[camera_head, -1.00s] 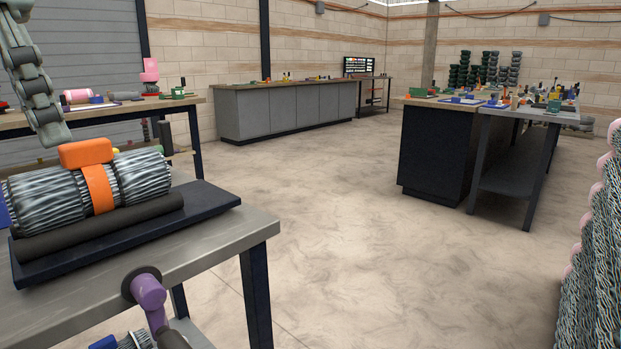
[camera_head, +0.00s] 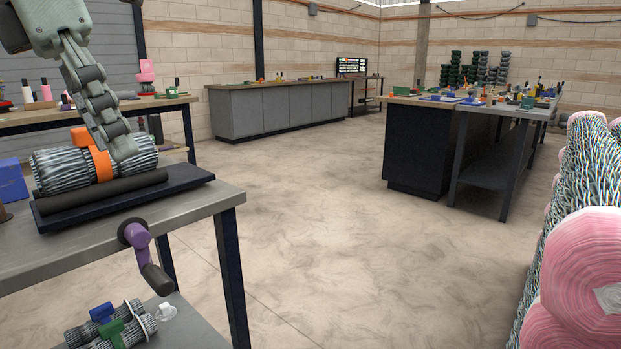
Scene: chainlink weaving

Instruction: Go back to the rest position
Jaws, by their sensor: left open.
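My left gripper (camera_head: 112,120) comes in from the top left, pointing down. It is open, and nothing shows between its fingers. Its fingertips are in front of the right part of a roll of woven grey wire (camera_head: 62,170) with an orange band (camera_head: 98,160). I cannot tell whether they touch the roll. The roll lies by a dark roller on a black tray (camera_head: 190,177) on the near workbench (camera_head: 200,209). My right gripper is not in view.
A purple crank handle (camera_head: 138,237) sticks out from the bench's front. Smaller wire rolls (camera_head: 130,322) sit on the lower shelf. Stacked pink-ended mesh rolls (camera_head: 580,275) stand at the right. A dark workbench (camera_head: 420,150) stands further back. The middle floor (camera_head: 300,220) is clear.

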